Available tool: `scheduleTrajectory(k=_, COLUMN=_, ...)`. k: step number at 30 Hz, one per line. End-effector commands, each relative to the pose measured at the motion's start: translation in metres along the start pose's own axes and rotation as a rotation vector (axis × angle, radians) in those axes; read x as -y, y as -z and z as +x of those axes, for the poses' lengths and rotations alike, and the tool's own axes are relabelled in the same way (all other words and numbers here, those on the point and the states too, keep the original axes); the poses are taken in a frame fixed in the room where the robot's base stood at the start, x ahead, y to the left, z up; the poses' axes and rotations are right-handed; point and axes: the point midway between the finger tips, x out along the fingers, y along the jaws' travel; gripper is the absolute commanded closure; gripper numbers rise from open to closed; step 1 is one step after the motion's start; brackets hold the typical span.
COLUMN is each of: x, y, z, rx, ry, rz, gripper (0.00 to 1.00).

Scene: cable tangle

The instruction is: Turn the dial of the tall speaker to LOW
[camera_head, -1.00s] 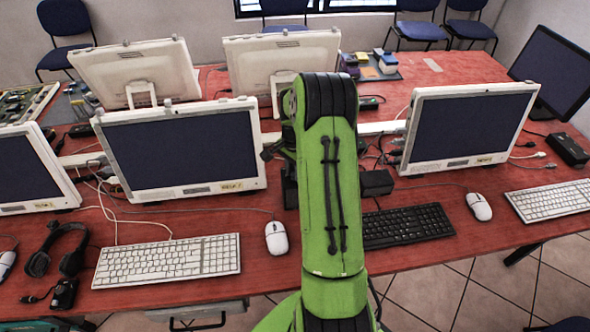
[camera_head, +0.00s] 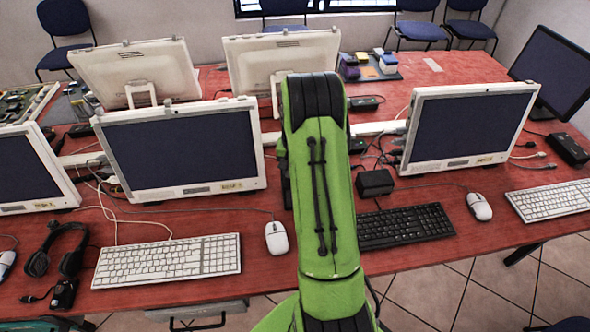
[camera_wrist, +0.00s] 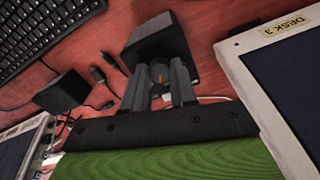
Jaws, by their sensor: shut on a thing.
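The tall speaker (camera_wrist: 158,42) is a dark box on the red table, in the upper middle of the wrist view. My gripper (camera_wrist: 160,84) reaches its near face, with both fingers closed around a small brownish dial (camera_wrist: 159,72). The fingers hide most of the dial, and I cannot read its setting or marks. In the head view my green arm covers the gripper and most of the tall speaker; only a dark strip of it (camera_head: 287,190) shows left of the arm.
A lower black box (camera_head: 375,182) stands right of my arm, near a black keyboard (camera_head: 405,226). A monitor (camera_head: 185,150) stands close on the left; its DESK 3 label (camera_wrist: 286,42) shows in the wrist view. Loose cable plugs (camera_wrist: 103,72) lie beside the tall speaker.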

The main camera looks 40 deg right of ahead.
Motion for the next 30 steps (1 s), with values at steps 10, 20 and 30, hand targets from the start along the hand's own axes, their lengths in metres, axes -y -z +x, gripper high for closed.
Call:
scheduleTrajectory(k=10, x=0.0002, y=0.0005, z=-0.0005, rx=-0.002, ry=-0.001, rz=-0.327, gripper=1.0)
scheduleTrajectory(k=20, x=0.0003, y=0.0005, z=-0.0004, rx=-0.002, ry=-0.001, rz=-0.641, gripper=1.0)
scheduleTrajectory(k=30, x=0.0003, y=0.0004, z=-0.0003, rx=-0.002, ry=-0.001, rz=-0.963, gripper=1.0)
